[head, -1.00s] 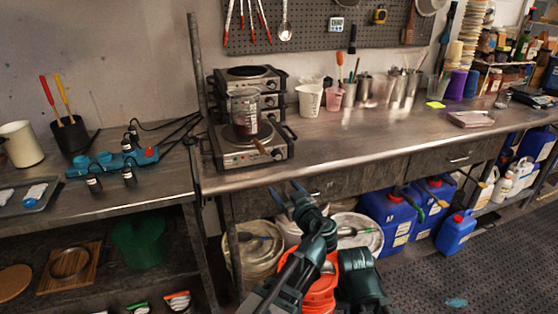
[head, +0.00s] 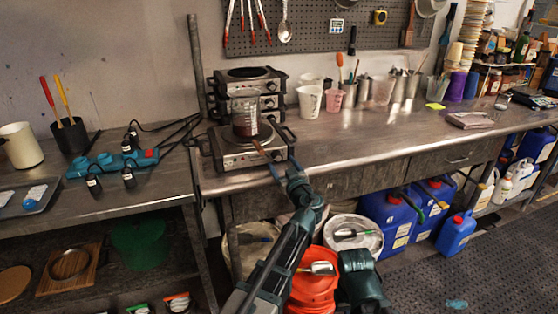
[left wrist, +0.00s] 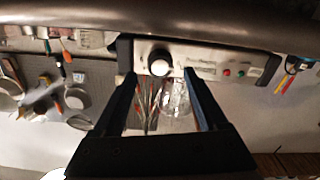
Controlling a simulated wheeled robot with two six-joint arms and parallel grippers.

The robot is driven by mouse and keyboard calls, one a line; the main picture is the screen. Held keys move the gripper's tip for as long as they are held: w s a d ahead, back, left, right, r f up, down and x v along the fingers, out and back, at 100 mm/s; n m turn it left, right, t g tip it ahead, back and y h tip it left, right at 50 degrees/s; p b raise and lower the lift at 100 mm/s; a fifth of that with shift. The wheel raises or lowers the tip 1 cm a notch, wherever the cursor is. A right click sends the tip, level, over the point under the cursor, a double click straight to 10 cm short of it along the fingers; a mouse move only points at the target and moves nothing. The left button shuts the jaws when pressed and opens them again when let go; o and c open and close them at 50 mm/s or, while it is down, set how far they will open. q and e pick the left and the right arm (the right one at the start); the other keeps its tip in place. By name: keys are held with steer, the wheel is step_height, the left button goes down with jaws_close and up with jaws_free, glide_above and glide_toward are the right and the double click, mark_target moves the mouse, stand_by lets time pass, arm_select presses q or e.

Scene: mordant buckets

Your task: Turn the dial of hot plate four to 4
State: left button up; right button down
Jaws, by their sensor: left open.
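A silver hot plate (head: 228,158) with a glass beaker (head: 246,122) of dark red liquid on it stands at the front of the bench. More hot plates (head: 264,88) are stacked behind it. Which is number four I cannot read. My left gripper (head: 284,172) is open and empty at the bench edge, just in front of the front hot plate.
The bench front (head: 400,150) is clear.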

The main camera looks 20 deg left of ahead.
mark_target(278, 158)
arm_select(q)
steer(key=shift+x, duration=1.75)
steer(key=shift+c, duration=0.2)
jaws_close()
